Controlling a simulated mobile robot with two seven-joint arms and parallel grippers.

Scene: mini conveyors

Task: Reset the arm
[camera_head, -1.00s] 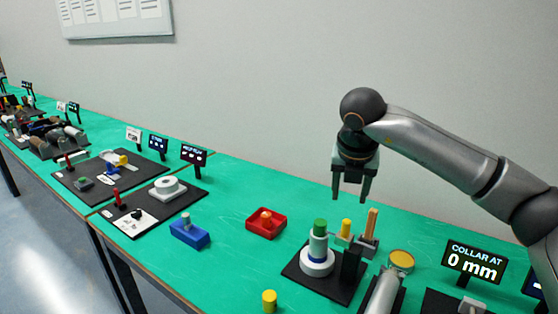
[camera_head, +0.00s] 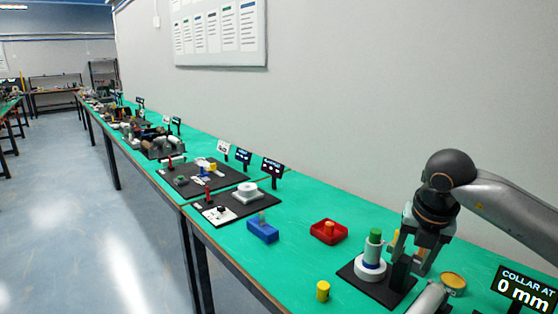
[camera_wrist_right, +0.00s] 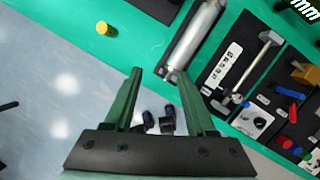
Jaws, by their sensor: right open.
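My right gripper (camera_head: 410,258) is at the right of the head view, pointing down, open and empty. It overlaps the black base plate (camera_head: 352,276) that carries a white round collar (camera_head: 370,268) and a post with a green top (camera_head: 375,236). I cannot tell whether it touches anything there. In the right wrist view the right gripper (camera_wrist_right: 160,80) shows two dark green fingers spread apart with nothing between them, beyond the table edge over the floor. My left gripper is not in view.
A yellow cylinder (camera_head: 323,291), a red tray (camera_head: 328,231) and a blue block (camera_head: 263,229) stand on the green table (camera_head: 285,255). A sign reading "COLLAR AT 0 mm" (camera_head: 524,290) is at the right. A grey cylinder (camera_wrist_right: 195,40) shows in the wrist view. Floor lies left.

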